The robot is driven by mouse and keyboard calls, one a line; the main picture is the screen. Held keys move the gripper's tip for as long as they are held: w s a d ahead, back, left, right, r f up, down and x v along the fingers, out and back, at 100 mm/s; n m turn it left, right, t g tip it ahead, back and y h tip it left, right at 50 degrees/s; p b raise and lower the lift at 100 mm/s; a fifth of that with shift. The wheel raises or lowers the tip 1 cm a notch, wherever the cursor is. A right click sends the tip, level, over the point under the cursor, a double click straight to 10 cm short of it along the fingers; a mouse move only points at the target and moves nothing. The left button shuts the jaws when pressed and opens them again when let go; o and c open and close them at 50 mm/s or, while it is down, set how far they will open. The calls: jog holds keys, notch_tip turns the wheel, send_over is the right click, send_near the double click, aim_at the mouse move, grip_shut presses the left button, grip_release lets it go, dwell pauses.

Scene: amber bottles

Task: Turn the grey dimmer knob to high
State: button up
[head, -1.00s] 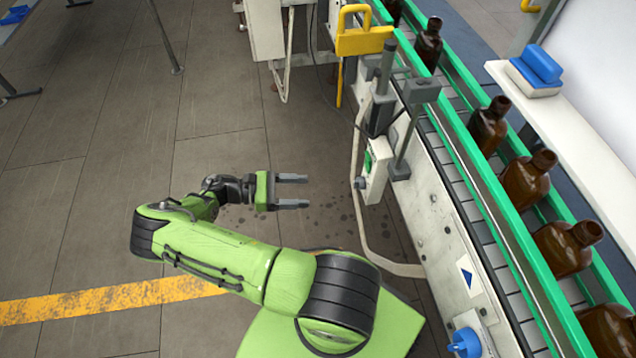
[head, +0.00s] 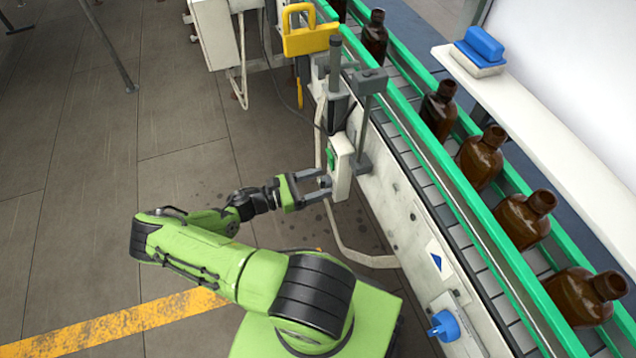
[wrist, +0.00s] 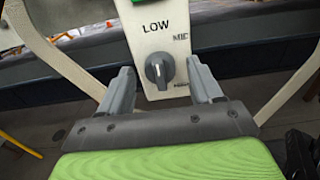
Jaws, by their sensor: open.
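The grey dimmer knob (wrist: 160,70) is on a white control box (wrist: 143,45), with "LOW" printed above it and "MID" to its upper right. A third label at its lower right is too small to read surely. My gripper (wrist: 161,73) is open, one finger on each side of the knob in the wrist view, with gaps on both sides. In the head view my gripper (head: 324,184) is at the face of the control box (head: 343,168); the knob is hard to make out there.
A green button (head: 331,158) is on the box above the knob. A pale cable loops below the box. The conveyor (head: 420,190) with amber bottles (head: 480,158) runs to the right. A blue knob (head: 443,325) is low on its side. Open floor lies left.

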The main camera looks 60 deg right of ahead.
jog(key=shift+s+d, duration=0.15)
jog(key=shift+d, duration=0.05)
jog(key=c, duration=1)
jog(key=shift+c, duration=0.2)
jog(key=shift+m, duration=0.3)
jog(key=m+b, duration=0.8)
jog(key=m, duration=1.5)
jog(key=shift+a+f+b, duration=0.1)
jog(key=shift+f+b, duration=0.05)
jog(key=shift+b, duration=0.25)
jog(key=shift+m, duration=0.3)
